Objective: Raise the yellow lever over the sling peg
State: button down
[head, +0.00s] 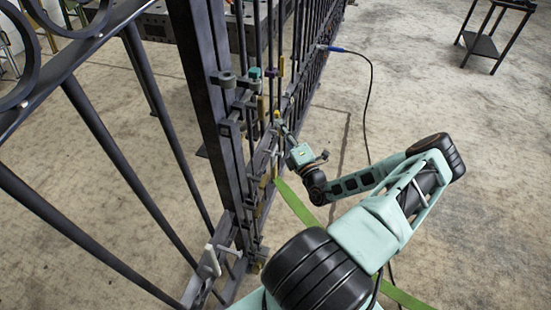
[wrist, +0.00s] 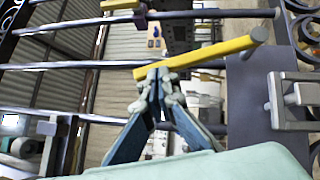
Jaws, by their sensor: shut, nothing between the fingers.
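The yellow lever (wrist: 205,59) is a long straight bar that lies slantwise across the middle of the wrist view, its right end higher in the picture. My gripper (wrist: 160,74) is shut and empty, with its fingertips at the left part of the lever. The tips overlap the lever's lower edge in the picture; I cannot tell whether they touch it. In the head view my gripper (head: 282,127) is at the gate post, just below a small yellow piece (head: 277,114). A green strap (head: 296,204) runs from the gate down to the right. I cannot make out the sling peg.
The dark gate (head: 215,110) with its rods and brackets stands close on the left. A blue-ended cable (head: 368,100) hangs from the gate to the floor. A small dark table (head: 482,43) stands far right. The concrete floor (head: 430,95) right of the gate is mostly clear.

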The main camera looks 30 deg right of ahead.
jog(key=shift+w+d+r+m+g+p, duration=0.4)
jog(key=shift+d+r+m+p, duration=0.05)
jog(key=shift+d+r+m, duration=0.1)
jog(key=shift+w+d+r+p, duration=0.1)
jog(key=shift+w+d+p, duration=0.35)
jog(key=shift+d, duration=0.1)
